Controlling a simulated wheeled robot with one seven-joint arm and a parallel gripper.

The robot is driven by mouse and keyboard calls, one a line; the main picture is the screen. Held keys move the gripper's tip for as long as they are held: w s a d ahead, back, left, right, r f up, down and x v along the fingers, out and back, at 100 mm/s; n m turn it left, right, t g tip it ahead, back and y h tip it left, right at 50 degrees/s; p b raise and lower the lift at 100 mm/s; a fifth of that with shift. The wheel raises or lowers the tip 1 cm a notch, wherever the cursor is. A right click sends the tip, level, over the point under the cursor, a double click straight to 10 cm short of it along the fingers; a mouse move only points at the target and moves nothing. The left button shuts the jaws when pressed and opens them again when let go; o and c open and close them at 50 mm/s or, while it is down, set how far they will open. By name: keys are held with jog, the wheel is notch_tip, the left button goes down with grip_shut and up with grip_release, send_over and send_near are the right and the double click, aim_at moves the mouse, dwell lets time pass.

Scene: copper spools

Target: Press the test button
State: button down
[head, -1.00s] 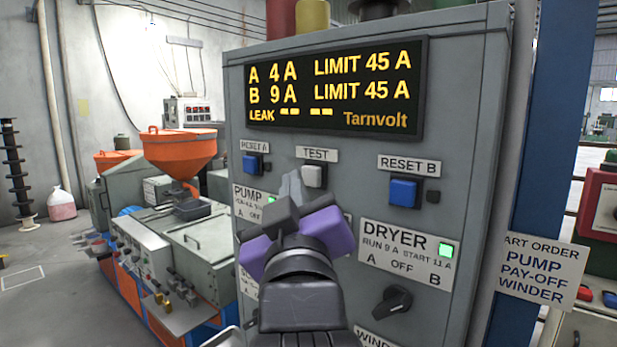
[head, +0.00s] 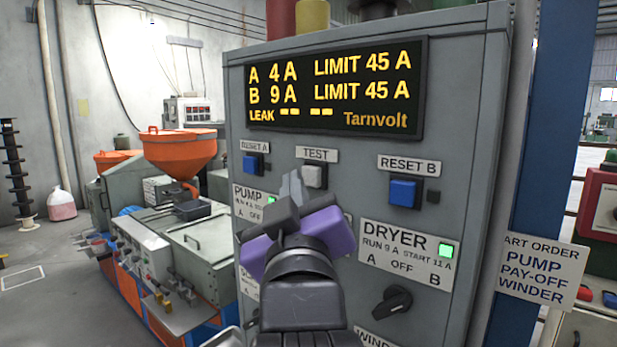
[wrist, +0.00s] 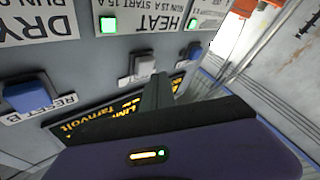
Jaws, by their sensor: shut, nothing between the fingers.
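The test button (head: 314,176) is a pale grey square under the TEST label (head: 317,155) on the grey cabinet front (head: 455,170). It also shows in the wrist view (wrist: 144,66), upside down. My purple and dark gripper (head: 291,184) is shut and empty. Its narrow grey fingertips point at the panel and appear just left of and slightly below the button in the head view. In the wrist view the fingertips (wrist: 155,85) overlap the edge of the button's surround. I cannot tell whether they touch it.
Blue RESET A (head: 252,164) and RESET B (head: 403,192) buttons flank the test button. The display (head: 336,90) reads A 4 A, B 9 A, with dashes beside LEAK. A DRYER switch (head: 391,301) sits lower right. A blue post (head: 545,140) stands at right.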

jog(key=shift+w+d, duration=0.25)
jog(key=shift+w, duration=0.05)
jog(key=shift+w+d+p, duration=0.3)
jog(key=shift+w, duration=0.1)
dwell(0.8)
jog(key=shift+s+a, duration=0.1)
dwell(0.3)
jog(key=shift+s+a, duration=0.45)
jog(key=shift+s, duration=0.15)
jog(key=shift+s, duration=0.1)
jog(key=s+a, duration=0.1)
jog(key=s, duration=0.1)
jog(key=s+a+b, duration=0.1)
jog(key=a, duration=0.1)
jog(key=shift+s, duration=0.4)
dwell(0.4)
